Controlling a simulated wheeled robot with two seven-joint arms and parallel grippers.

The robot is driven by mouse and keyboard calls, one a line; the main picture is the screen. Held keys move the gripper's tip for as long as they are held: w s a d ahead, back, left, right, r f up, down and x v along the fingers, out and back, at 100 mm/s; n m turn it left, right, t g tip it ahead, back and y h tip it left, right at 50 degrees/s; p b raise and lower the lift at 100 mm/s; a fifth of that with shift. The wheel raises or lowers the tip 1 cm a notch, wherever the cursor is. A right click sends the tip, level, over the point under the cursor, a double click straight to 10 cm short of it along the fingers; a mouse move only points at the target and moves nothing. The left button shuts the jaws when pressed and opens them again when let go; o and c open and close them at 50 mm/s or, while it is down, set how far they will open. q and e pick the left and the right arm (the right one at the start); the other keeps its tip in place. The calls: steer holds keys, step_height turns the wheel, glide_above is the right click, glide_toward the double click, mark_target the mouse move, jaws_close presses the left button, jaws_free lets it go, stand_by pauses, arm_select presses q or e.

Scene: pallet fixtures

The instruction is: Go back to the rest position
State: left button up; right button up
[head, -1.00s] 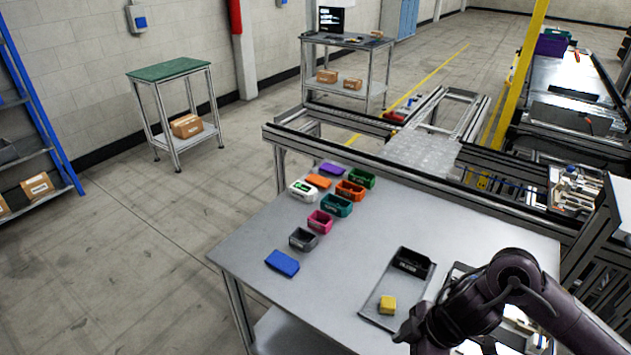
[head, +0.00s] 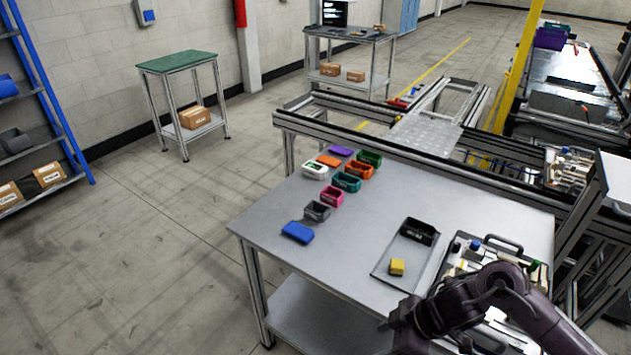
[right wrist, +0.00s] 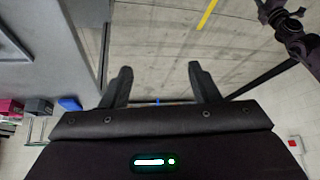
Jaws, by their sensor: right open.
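My right gripper (right wrist: 158,90) is open and empty in the right wrist view, with its two dark fingers apart over bare floor. In the head view my right arm comes in from the lower right, and its gripper end (head: 395,325) is by the front edge of the grey table (head: 270,212). The fingertips are too dark and small to make out there. My left gripper does not show.
Several small coloured bins and lids stand along the table's far left, with a blue lid (head: 298,232) nearest. A fixture with a handle (head: 495,243) lies at the table's right, beside my arm. A green-topped stand (head: 178,62) is farther off. The floor left of the table is clear.

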steer(key=w+d+f+m+t+b, duration=0.1)
steer(key=w+f+m+t, duration=0.15)
steer(key=f, duration=0.85)
steer(key=w+f+m+t+b, duration=0.15)
steer(key=f+m, duration=0.25)
steer(key=f, duration=0.6)
steer(key=s+d+f+m+h+b, duration=0.1)
steer(key=s+d+f, duration=0.15)
steer(key=f, duration=0.25)
steer(key=s+d+f+m, duration=0.1)
steer(key=s+f, duration=0.2)
steer(key=f, duration=0.3)
steer(key=s+d+f+m+g+h, duration=0.1)
steer(key=s+f, duration=0.5)
steer(key=s, duration=0.4)
steer(key=s+d+f+m+g+h+b, duration=0.1)
steer(key=s+d+f+g+h, duration=0.1)
steer(key=s+f, duration=0.4)
steer(key=s+d+f+m+g+h+b, duration=0.1)
steer(key=s+f, duration=0.5)
steer(key=s, duration=0.9)
steer(key=shift+s+d+f+g+h, duration=0.2)
steer(key=shift+d+g+h, duration=0.1)
steer(key=shift+h, duration=0.3)
